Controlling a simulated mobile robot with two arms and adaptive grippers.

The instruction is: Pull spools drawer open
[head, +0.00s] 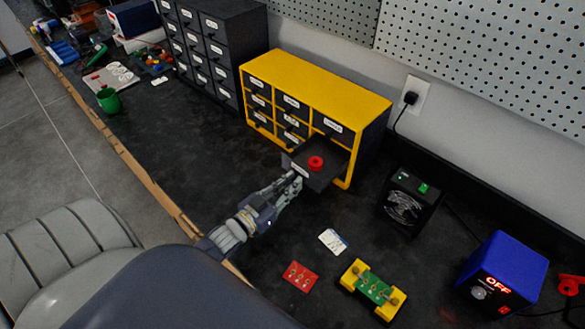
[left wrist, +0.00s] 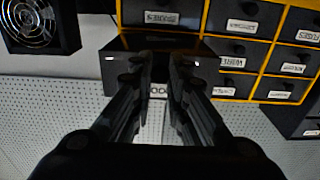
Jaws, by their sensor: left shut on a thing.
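The yellow drawer cabinet (head: 340,85) stands against the wall with rows of dark labelled drawers. Its lower right drawer (head: 320,182) is pulled out, and a red spool (head: 316,163) lies inside. My left gripper (head: 295,182) reaches the front of this drawer and is shut on its handle; the fingers hide the handle. In the left wrist view the fingers (left wrist: 160,62) meet the dark drawer front (left wrist: 208,72), whose label is partly covered. My right gripper is not in view.
A black fan unit (head: 409,200) stands right of the cabinet. A white card (head: 333,241), a red board (head: 300,276) and a yellow holder with a green board (head: 374,288) lie in front. A blue power box (head: 505,268) is at the right. A dark drawer cabinet (head: 237,35) stands left.

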